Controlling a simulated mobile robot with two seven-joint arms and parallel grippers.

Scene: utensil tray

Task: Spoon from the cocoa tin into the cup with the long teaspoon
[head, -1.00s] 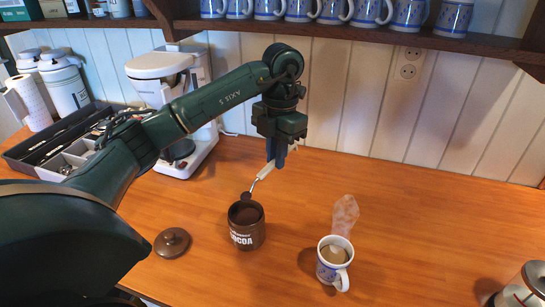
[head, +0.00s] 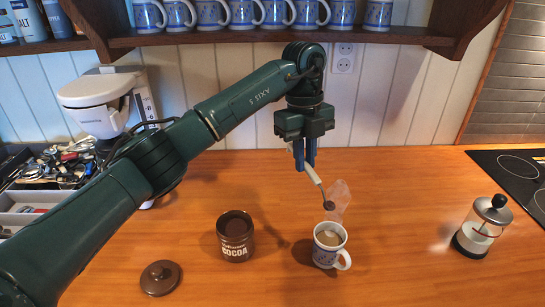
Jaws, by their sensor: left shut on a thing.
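My left gripper (head: 305,160) is shut on the pale handle of the long teaspoon (head: 318,183). The spoon tilts down to the right, and its bowl, dark with what looks like cocoa, is just above the cup (head: 328,252). The cup is white with blue patterns, stands upright and holds a light brown drink; steam rises behind it. The open brown cocoa tin (head: 236,247) stands upright to the left of the cup, with dark powder inside. Its round lid (head: 160,277) lies on the counter at the front left. My right gripper is not in view.
A glass French press (head: 481,228) stands at the right, near a black hob (head: 515,180). A coffee machine (head: 97,105) and a utensil tray (head: 20,200) are at the left. Blue-patterned mugs line the shelf (head: 270,39) above. The counter between cup and press is clear.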

